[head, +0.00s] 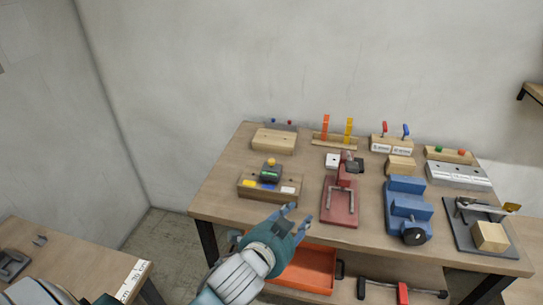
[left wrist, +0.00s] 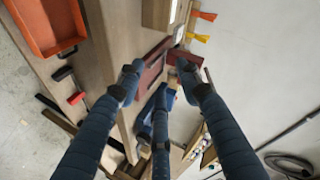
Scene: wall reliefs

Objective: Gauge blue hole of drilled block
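A wooden block (head: 247,188) with blue, yellow and white patches lies at the table's front left. A dark green piece with a yellow top (head: 270,172) stands at it. A plain wooden block (head: 272,141) with small dark marks lies behind; I cannot tell which is the drilled block. A wooden rack (head: 378,144) with white labels holds a red-handled piece (head: 384,129) and a blue-handled piece (head: 406,130). My left gripper (head: 297,214) is open and empty, in front of the table's front edge; its spread fingers show in the left wrist view (left wrist: 160,85). My right gripper is out of view.
A red vise (head: 338,208), a blue machine (head: 407,212) and a dark plate with a clamp and wooden block (head: 490,236) fill the middle and right. An orange tray (head: 308,269) and a red-and-black clamp (head: 402,293) lie on the lower shelf. Another table (head: 75,258) stands left.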

